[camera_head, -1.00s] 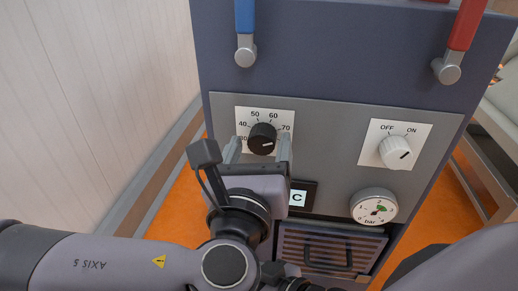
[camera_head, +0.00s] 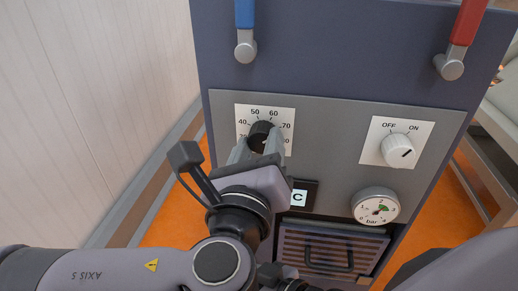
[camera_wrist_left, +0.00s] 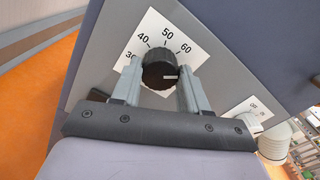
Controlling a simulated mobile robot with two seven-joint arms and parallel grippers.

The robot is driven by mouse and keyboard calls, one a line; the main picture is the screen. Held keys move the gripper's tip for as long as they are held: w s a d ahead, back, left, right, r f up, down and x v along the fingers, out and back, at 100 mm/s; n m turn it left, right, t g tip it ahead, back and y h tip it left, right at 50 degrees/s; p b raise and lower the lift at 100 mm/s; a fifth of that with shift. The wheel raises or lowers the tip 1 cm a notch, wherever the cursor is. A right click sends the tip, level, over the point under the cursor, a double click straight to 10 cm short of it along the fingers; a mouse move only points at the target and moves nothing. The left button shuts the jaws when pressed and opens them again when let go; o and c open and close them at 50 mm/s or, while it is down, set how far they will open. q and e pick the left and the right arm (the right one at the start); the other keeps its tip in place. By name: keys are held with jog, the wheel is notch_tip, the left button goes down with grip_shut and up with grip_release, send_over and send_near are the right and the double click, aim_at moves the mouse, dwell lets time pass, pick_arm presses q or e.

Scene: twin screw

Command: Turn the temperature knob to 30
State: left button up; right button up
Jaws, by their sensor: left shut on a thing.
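The black temperature knob (camera_head: 261,130) sits on a white dial plate (camera_head: 286,111) on the grey panel. In the left wrist view the knob (camera_wrist_left: 160,62) shows numbers 40, 50 and 60 around it, and a partly covered 30. Its short white mark points right in that view, below the 60. My left gripper (camera_head: 257,147) has one finger on each side of the knob and is shut on it; the fingers also show in the left wrist view (camera_wrist_left: 160,84). The lower dial is partly hidden by the gripper. My right gripper is not in view.
A white OFF/ON knob (camera_head: 398,151) is right of the dial, with a pressure gauge (camera_head: 376,206) below it. A small display (camera_head: 299,195) is close to my left gripper. Blue (camera_head: 245,20) and red (camera_head: 466,25) handles hang above.

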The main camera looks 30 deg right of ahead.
pick_arm(q)
jog(key=shift+n, duration=1.9)
jog(key=o, duration=1.1)
jog(key=shift+c, duration=0.2)
jog(key=p+v, duration=0.1)
jog(key=v, duration=0.6)
jog(key=shift+a, duration=0.1)
